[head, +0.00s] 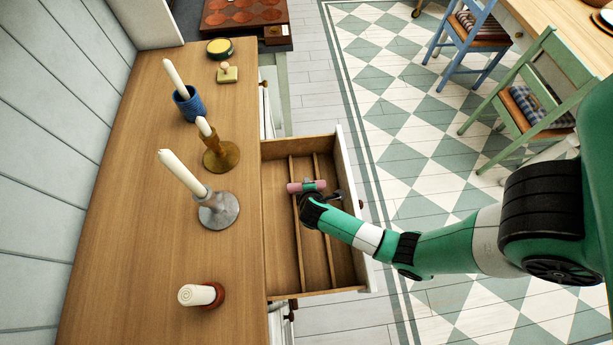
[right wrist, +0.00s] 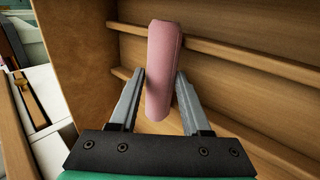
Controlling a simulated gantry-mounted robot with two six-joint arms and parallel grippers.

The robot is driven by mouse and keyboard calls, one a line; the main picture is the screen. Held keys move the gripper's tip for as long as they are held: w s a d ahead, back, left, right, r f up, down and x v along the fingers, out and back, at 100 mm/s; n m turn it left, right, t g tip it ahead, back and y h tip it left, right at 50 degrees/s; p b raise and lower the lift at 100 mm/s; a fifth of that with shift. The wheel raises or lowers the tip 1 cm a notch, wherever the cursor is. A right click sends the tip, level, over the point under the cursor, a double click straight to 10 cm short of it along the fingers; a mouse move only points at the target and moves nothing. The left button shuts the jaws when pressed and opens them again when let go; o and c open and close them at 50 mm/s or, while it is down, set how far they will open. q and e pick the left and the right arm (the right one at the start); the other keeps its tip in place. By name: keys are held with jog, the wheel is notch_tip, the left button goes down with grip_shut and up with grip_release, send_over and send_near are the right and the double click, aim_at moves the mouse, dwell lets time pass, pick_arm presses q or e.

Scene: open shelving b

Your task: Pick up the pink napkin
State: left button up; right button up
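The pink napkin (head: 294,187) is a rolled cylinder in the open wooden drawer, lying crosswise over the drawer's dividers. In the right wrist view the pink napkin (right wrist: 163,60) stands between the two grey fingers, with both fingertips close against its sides. The two fingers of my right gripper (right wrist: 161,75) also show in the right wrist view. Whether the napkin rests on the dividers or is slightly above them is hard to tell. My left gripper is not in view.
The open drawer (head: 345,165) has raised walls and thin dividers around the gripper. The wooden countertop (head: 140,230) beside it holds several candles, including one in a grey holder (head: 218,211) near the drawer. The checkered floor is to the right, with chairs (head: 535,90) farther back.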

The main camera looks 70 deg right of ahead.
grip_shut()
